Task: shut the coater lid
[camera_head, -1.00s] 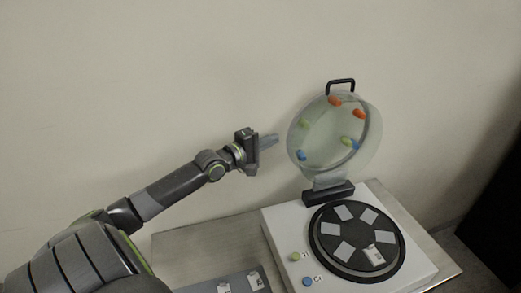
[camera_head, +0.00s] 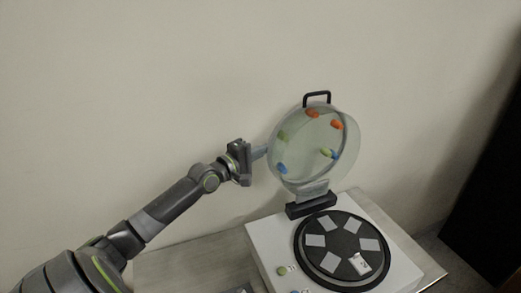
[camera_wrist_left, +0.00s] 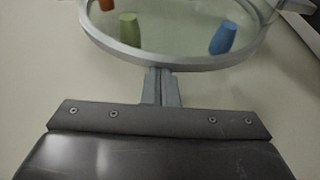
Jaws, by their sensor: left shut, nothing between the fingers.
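The coater lid (camera_head: 318,150) is a round, clear disc with a pale rim and a black handle (camera_head: 317,97) on top. It stands open, raised on its hinge (camera_head: 311,200) at the back of the white coater (camera_head: 270,240). My left gripper (camera_head: 261,152) is shut and empty at the lid's left edge. In the left wrist view my shut fingers (camera_wrist_left: 160,87) point at the lid's rim (camera_wrist_left: 165,62); I cannot tell whether they touch it. My right gripper is not in view.
A black round plate (camera_head: 342,250) with several pale squares lies on the coater's top. Green (camera_head: 282,271) and blue buttons sit at its front left. Orange, green and blue pieces show at the lid. The metal table (camera_head: 190,265) is partly cut off; a plain wall stands behind.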

